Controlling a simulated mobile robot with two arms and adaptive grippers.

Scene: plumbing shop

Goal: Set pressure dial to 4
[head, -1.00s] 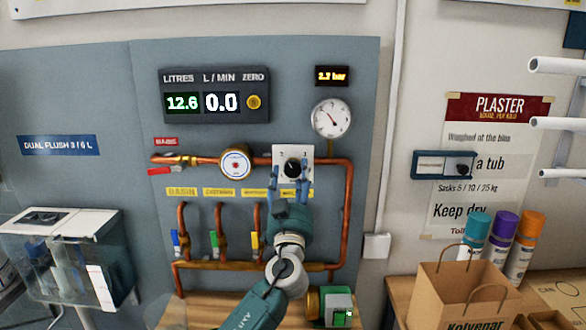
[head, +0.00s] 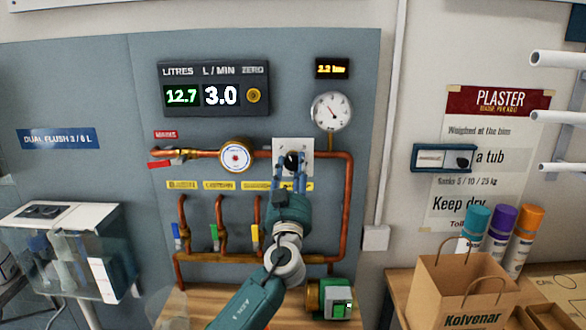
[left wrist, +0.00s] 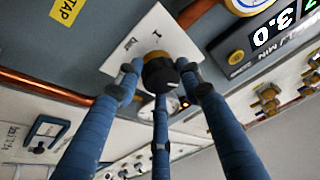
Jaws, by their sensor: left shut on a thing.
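The pressure dial is a black knob (head: 291,160) on a white square plate (head: 306,146) on the grey panel. My left gripper (head: 289,177) reaches it from below, and its blue fingers are shut on the knob. In the left wrist view the knob (left wrist: 158,74) sits between the three fingers, over the white plate (left wrist: 150,40). The numbers on the plate are mostly hidden or too small to read. A small lit display (head: 332,68) seems to read 2.2 bar, above a round gauge (head: 331,112). My right gripper is not in view.
A meter box (head: 213,90) reads 12.7 litres and 3.0 L/min. Copper pipes (head: 348,200) run around the plate, with a round meter (head: 237,155) to its left. Below are blue, green and yellow tap handles (head: 214,232). A paper bag (head: 462,290) stands at right.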

